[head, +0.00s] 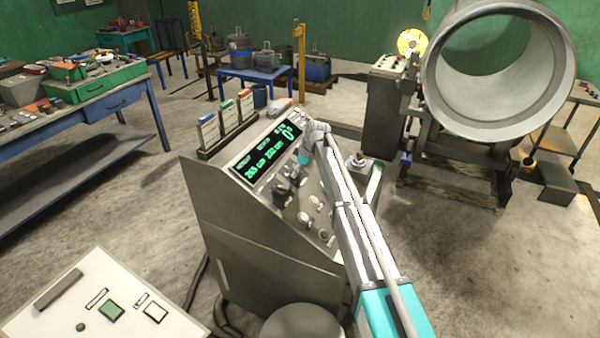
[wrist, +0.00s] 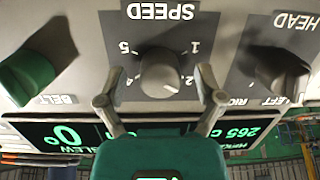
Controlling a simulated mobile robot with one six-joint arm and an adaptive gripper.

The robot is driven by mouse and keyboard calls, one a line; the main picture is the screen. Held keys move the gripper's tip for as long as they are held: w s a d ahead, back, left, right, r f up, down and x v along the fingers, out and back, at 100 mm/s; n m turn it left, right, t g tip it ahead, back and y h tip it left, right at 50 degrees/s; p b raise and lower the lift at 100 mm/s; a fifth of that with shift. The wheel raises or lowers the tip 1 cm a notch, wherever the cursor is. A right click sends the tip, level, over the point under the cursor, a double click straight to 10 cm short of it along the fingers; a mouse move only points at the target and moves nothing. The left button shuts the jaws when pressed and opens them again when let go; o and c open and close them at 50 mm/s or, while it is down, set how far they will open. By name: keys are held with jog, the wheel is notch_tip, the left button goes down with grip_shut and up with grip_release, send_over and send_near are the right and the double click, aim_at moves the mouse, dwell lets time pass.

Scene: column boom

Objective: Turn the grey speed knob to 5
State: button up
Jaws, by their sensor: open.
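The grey speed knob (wrist: 160,75) sits under the upside-down word SPEED on the panel (wrist: 225,22) in the wrist view. Numbers 1, 2, 4 and 5 show around it; I cannot tell which one it points at. My gripper (wrist: 160,71) is open, with one finger on each side of the knob and a gap showing on both sides. In the head view my gripper (head: 302,157) is at the upper part of the console (head: 250,232), just right of its display. I cannot make out the speed knob there.
A green BELT knob (wrist: 38,72) and a dark HEAD knob (wrist: 277,70) flank the speed knob. The lit display (head: 268,152) adjoins the knob panel. A large steel drum (head: 555,75) stands behind right.

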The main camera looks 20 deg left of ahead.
jog(key=c, duration=1.1)
jog(key=shift+d, duration=0.45)
jog(key=shift+c, duration=0.3)
jog(key=shift+a, duration=0.4)
jog(key=shift+a, duration=0.15)
